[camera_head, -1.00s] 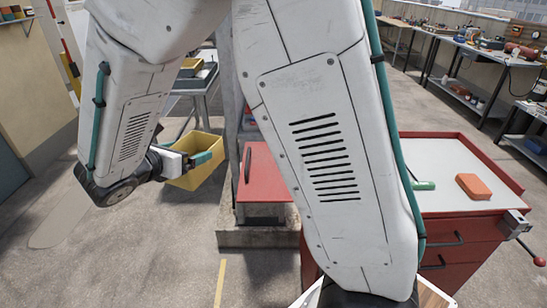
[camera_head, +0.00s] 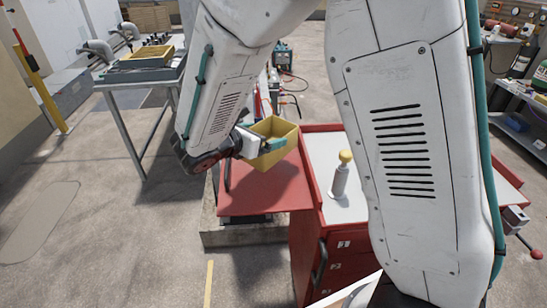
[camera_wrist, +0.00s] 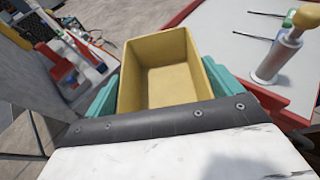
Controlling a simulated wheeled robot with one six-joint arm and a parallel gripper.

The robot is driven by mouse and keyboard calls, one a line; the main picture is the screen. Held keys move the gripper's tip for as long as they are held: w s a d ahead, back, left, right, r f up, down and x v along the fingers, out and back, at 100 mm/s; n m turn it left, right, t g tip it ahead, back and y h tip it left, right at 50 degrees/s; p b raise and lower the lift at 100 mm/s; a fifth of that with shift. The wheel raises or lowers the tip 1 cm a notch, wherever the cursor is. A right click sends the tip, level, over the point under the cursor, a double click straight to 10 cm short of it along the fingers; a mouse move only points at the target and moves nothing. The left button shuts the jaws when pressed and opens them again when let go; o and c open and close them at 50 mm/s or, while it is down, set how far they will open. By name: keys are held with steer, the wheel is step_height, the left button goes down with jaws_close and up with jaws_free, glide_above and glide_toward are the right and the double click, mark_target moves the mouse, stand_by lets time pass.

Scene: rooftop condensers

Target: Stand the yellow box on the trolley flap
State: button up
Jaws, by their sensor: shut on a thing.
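The yellow box (camera_head: 276,147) is an open-topped bin, upright and a little tilted in the head view. My gripper (camera_head: 262,146) is shut on it, with teal fingers on opposite sides. The wrist view shows the box (camera_wrist: 165,75) empty between the teal fingers. The trolley flap (camera_head: 265,194) is a flat red panel at the left side of the red trolley (camera_head: 325,245). In the head view the box appears over the back of the flap; any gap beneath is hard to judge. My arm hides part of the trolley.
A pump bottle (camera_head: 340,178) with a yellow top stands on the trolley's pale top, near the flap. A grey concrete kerb (camera_head: 225,236) lies below the flap. A table (camera_head: 140,75) with another yellow container stands back left. The flap's front part looks bare.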

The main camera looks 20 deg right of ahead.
steer(key=shift+f, duration=3.25)
steer(key=o, duration=0.7)
steer(key=shift+f, duration=0.1)
steer(key=shift+o, duration=0.2)
